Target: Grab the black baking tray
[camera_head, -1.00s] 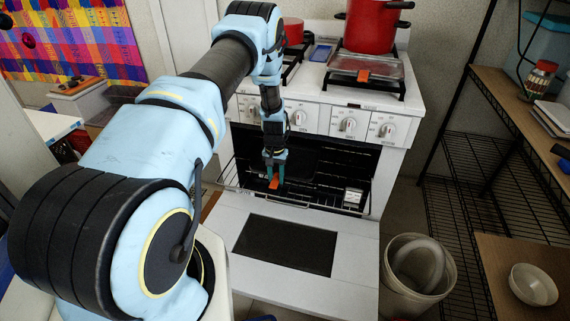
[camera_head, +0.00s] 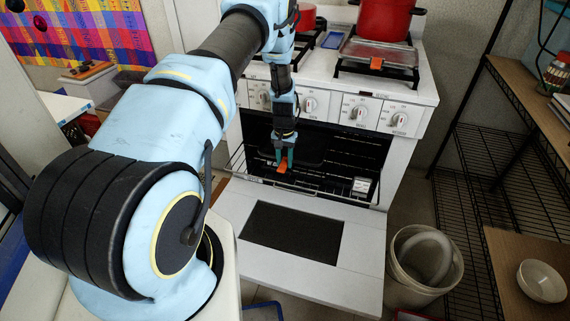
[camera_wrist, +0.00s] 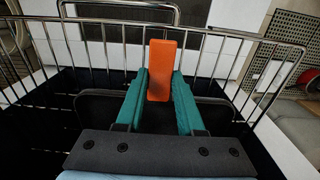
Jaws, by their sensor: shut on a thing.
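The black baking tray (camera_wrist: 100,106) is inside the open oven, dark against the dark interior. In the wrist view its rounded rim shows on both sides of the fingers. An orange grip piece (camera_wrist: 160,70) stands between my teal fingertips and appears to belong to the tray; the join is hidden. My gripper (camera_head: 284,160) reaches down into the oven opening and is shut on this orange piece, which also shows in the head view (camera_head: 283,168). Much of the tray is hidden by my gripper and by shadow.
A wire oven rack (camera_wrist: 215,40) borders the tray. The lowered oven door (camera_head: 365,255) lies in front. On the stove (camera_head: 420,92) stand a red pot (camera_head: 385,20) and another tray with an orange grip (camera_head: 376,62). A bin (camera_head: 405,280) and shelving are at right.

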